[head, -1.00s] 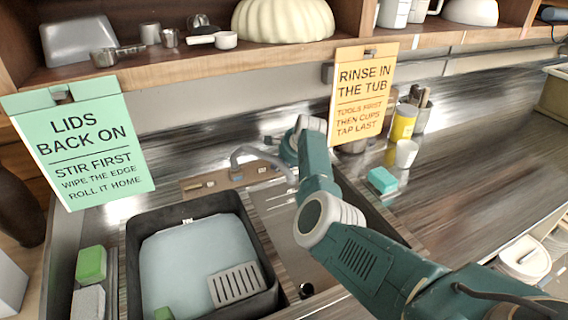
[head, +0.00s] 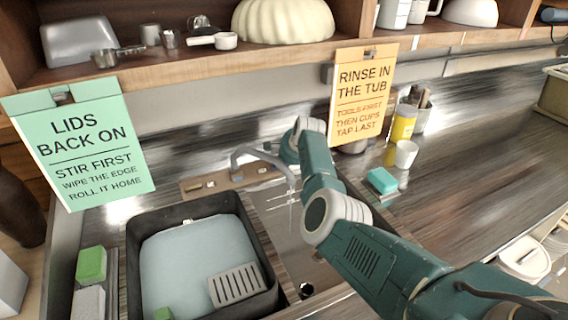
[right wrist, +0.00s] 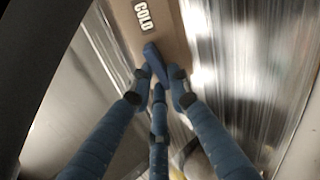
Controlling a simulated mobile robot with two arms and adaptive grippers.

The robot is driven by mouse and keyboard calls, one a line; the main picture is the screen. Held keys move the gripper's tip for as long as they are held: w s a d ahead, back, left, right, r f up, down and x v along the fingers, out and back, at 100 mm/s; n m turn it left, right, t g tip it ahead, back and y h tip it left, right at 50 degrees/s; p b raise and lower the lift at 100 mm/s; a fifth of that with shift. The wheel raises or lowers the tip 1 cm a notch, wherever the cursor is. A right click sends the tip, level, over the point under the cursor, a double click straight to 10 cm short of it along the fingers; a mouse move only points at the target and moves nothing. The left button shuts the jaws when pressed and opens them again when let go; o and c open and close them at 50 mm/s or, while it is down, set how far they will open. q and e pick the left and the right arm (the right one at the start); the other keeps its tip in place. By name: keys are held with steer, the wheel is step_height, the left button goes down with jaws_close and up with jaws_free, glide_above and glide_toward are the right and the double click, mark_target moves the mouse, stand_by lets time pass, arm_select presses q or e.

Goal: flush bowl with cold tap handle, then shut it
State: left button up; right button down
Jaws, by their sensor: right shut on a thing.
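The tap (head: 262,155) stands behind the sink, its spout over the bare metal bowl (head: 275,215) on the right. A thin stream of water (head: 291,215) falls from the spout into this bowl. In the right wrist view the blue cold handle (right wrist: 153,62) sits beside a COLD label (right wrist: 144,15). My right gripper (right wrist: 157,90) is shut on the near end of this handle. In the head view my right arm hides the gripper and the handle. My left gripper is out of view.
A dark tub (head: 135,255) of pale water with a grey slotted rack (head: 237,285) fills the left side of the sink. Green and grey sponges (head: 91,265) lie left of it.

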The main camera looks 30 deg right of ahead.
steer(key=shift+n, duration=0.4)
steer(key=c, duration=1.6)
jaws_free()
steer(key=shift+c, duration=0.2)
steer(key=v, duration=1.2)
